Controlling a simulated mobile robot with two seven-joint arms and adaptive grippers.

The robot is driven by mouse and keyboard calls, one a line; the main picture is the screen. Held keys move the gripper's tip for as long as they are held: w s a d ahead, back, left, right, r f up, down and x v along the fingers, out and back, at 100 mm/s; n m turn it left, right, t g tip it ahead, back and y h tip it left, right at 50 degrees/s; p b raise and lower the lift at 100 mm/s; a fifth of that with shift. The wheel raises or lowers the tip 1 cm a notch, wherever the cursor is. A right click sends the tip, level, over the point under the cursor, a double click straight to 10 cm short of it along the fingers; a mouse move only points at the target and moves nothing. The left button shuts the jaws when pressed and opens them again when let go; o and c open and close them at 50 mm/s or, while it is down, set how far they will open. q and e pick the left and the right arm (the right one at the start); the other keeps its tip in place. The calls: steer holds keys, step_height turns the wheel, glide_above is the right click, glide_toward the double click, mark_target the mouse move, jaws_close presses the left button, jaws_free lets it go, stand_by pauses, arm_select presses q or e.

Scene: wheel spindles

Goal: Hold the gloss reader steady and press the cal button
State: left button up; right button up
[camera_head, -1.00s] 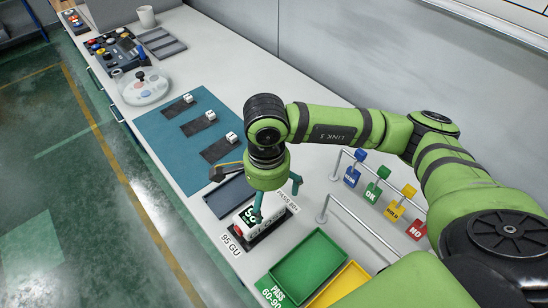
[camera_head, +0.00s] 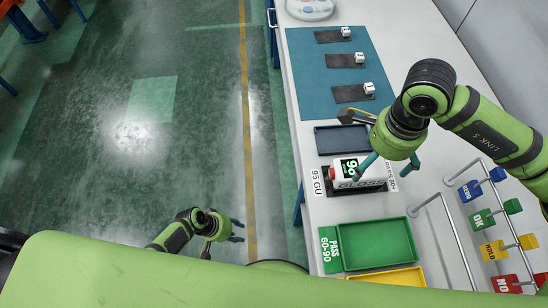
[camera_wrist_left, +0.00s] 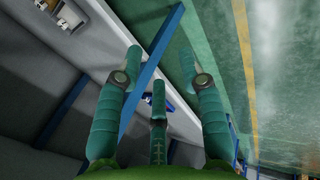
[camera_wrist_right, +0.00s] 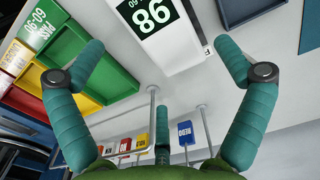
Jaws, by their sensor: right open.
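The gloss reader (camera_head: 376,180) is a white box with a dark green digit display (camera_head: 350,168) and a red part (camera_head: 332,172) at its left end. It rests on a black plate labelled 95 GU. I cannot tell for sure whether the red part is the cal button. My right gripper (camera_head: 388,170) is open over the reader, hiding part of its top. In the right wrist view the reader (camera_wrist_right: 152,22) lies at the top, beyond the spread fingertips (camera_wrist_right: 162,48). My left gripper (camera_head: 236,230) is open and empty, left of the table's edge, over the floor.
A green tray (camera_head: 410,240) marked PASS 60-90 and a yellow tray (camera_head: 400,278) lie in front of the reader. A dark blue tray (camera_head: 342,126) lies behind it. Metal rails (camera_head: 458,250) and coloured tags stand right. A blue mat (camera_head: 306,75) holds sample tiles.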

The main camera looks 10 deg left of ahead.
mark_target(371, 172)
steer(key=shift+d, duration=0.1)
arm_select(q)
steer(key=w+d+r+m+h, duration=0.1)
steer(key=w+d+r+h, duration=0.3)
steer(key=r, duration=0.4)
steer(key=w+d+r+h, duration=0.3)
steer(key=w+d+r, duration=0.25)
steer(key=r, duration=0.35)
arm_select(e)
steer(key=shift+f, duration=0.3)
step_height(371, 172, down, 7)
steer(key=shift+r, duration=0.2)
arm_select(q)
steer(key=d+r+m+g+h, duration=0.3)
steer(key=r+m+h, duration=0.1)
steer(key=r, duration=1.3)
steer(key=shift+w+r+g+h, duration=0.3)
steer(key=shift+w+h, duration=0.05)
steer(key=shift+h, duration=0.25)
